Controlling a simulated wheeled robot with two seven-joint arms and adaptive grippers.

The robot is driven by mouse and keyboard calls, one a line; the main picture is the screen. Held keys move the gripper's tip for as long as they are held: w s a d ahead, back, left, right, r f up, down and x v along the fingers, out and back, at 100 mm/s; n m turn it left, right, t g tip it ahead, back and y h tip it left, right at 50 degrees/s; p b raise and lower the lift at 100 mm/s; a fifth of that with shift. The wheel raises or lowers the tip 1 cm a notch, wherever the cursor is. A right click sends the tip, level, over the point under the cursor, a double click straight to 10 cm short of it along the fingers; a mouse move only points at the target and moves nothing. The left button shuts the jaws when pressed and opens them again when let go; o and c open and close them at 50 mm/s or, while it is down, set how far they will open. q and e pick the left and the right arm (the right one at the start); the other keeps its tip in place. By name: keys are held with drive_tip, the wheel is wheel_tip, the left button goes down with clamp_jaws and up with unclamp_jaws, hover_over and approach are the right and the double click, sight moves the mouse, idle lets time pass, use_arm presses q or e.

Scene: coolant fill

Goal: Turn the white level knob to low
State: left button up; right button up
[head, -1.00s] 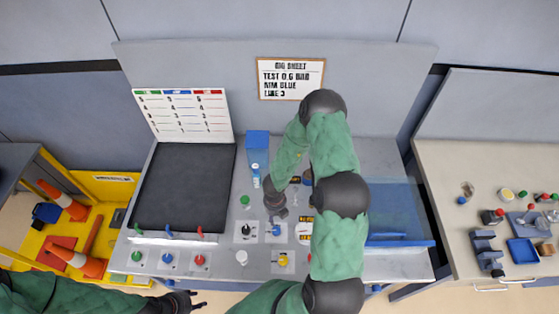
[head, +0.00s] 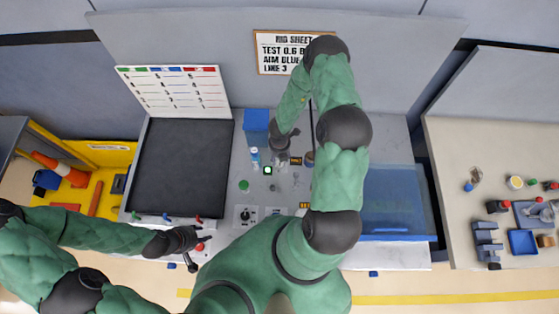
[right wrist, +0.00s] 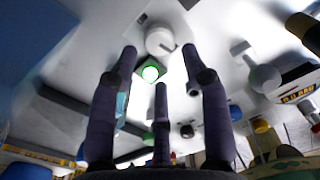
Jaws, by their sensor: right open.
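A round white knob with a dark pointer notch (right wrist: 160,40) shows in the right wrist view, just beyond a lit green square light (right wrist: 150,73). It lies ahead of the fingertips of my right gripper (right wrist: 160,62), which is open and empty. I cannot read its level marks. In the head view my right gripper (head: 284,157) hangs over the back part of the grey panel, close to the green light (head: 267,170), and hides the knob there.
A blue box (head: 256,124) and a small bottle (head: 255,157) stand left of my right gripper. A black knob (head: 246,215) and a green button (head: 244,186) are nearer the front. A dark mat (head: 182,165) lies left; a blue translucent bin (head: 392,200) stands right.

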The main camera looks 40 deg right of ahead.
sight(279, 164)
drive_tip(key=shift+f, duration=2.65)
drive_tip(key=shift+c, duration=0.3)
drive_tip(key=c, duration=0.8)
